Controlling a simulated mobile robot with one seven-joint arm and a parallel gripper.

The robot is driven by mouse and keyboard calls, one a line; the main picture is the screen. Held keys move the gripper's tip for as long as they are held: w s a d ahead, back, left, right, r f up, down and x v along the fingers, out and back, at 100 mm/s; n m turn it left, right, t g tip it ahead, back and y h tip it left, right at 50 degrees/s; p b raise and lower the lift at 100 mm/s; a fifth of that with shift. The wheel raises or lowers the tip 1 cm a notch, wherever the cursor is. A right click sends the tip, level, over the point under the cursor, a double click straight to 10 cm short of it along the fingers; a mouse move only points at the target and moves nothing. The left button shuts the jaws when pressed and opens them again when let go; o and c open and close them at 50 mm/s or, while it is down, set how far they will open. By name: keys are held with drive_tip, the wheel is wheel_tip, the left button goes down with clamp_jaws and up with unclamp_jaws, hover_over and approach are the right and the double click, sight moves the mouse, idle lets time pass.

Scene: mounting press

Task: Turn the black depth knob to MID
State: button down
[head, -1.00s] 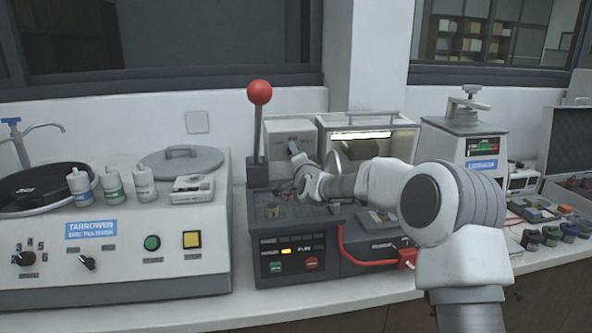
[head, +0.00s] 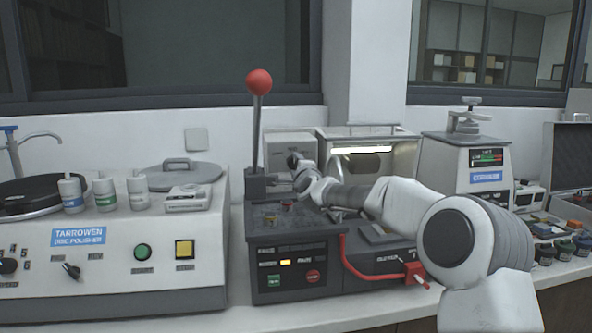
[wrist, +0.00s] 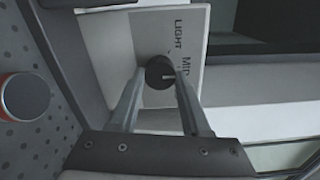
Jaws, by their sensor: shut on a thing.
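The round black depth knob (wrist: 155,72) sits on a pale panel (wrist: 150,32) in the wrist view. Its white pointer mark points right in the picture, roughly toward the MID label (wrist: 186,66). The LIGHT label (wrist: 180,37) is farther up. Any further label is hidden by a finger. My gripper (wrist: 160,74) is shut on the knob, one finger on each side. In the head view my gripper (head: 296,162) is at the front of the pale box (head: 283,141) behind the press, and the knob cannot be made out there.
The red-ball lever (head: 258,84) stands upright just left of my gripper. A perforated plate with a red-rimmed round part (wrist: 25,96) lies left in the wrist view. A lit glass-fronted cabinet (head: 368,131) stands right of the pale box. The polisher (head: 125,260) is at left.

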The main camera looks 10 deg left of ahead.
idle(0.3)
drive_tip(key=shift+c, duration=1.8)
unclamp_jaws()
drive_tip(key=shift+s, duration=0.1)
drive_tip(key=b+v, duration=0.1)
drive_tip(key=v, duration=1.6)
drive_tip(key=shift+s+d+r, duration=0.1)
drive_tip(key=shift+d, duration=0.05)
